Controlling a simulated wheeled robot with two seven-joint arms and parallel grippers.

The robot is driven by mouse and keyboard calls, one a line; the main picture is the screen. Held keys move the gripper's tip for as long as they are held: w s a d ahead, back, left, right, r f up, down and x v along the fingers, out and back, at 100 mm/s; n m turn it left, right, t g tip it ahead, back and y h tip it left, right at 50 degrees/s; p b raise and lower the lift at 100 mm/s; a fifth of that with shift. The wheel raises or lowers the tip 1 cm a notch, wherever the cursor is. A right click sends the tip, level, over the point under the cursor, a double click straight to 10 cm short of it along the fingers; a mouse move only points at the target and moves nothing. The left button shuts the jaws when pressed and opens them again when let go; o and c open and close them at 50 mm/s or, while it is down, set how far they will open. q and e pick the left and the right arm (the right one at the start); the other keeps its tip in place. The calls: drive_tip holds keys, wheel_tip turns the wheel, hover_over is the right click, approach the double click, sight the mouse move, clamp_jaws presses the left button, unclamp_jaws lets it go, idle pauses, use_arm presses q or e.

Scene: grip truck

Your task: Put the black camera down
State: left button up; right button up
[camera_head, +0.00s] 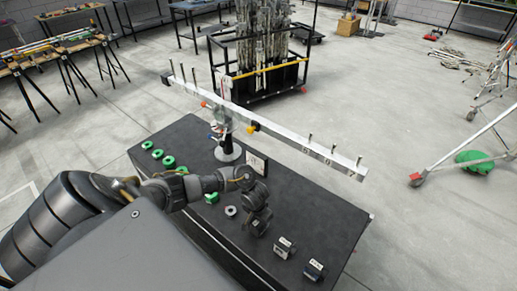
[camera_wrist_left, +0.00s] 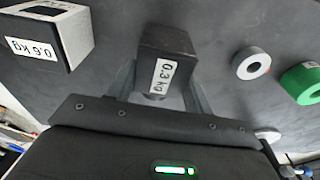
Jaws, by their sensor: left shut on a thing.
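The black camera (camera_wrist_left: 168,58) is a dark boxy body with a white "0.3 kg" label and a round part at its near end. In the left wrist view it sits between the two fingers of my left gripper (camera_wrist_left: 160,92), which is shut on it. In the head view my left gripper (camera_head: 258,222) points down over the black tabletop (camera_head: 325,225), and the camera cannot be made out clearly there. I cannot tell whether the camera touches the tabletop. My right gripper is not in view.
A "0.6 kg" block (camera_wrist_left: 50,35) stands beside the held camera. On the other side are a grey ring (camera_wrist_left: 251,64) and a green piece (camera_wrist_left: 301,82). A long balance beam (camera_head: 290,132) on a stand crosses above the table. Another labelled block (camera_head: 313,270) stands near the front edge.

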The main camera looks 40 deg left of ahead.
sight(257, 222)
use_arm(q)
drive_tip(key=shift+f, duration=0.25)
drive_tip(key=shift+f, duration=0.15)
drive_tip(key=o, duration=1)
drive_tip(key=shift+c, duration=0.2)
wheel_tip(257, 222, up, 12)
drive_tip(key=s+p, duration=0.1)
drive_tip(key=p, duration=0.3)
drive_tip(key=shift+s, duration=0.2)
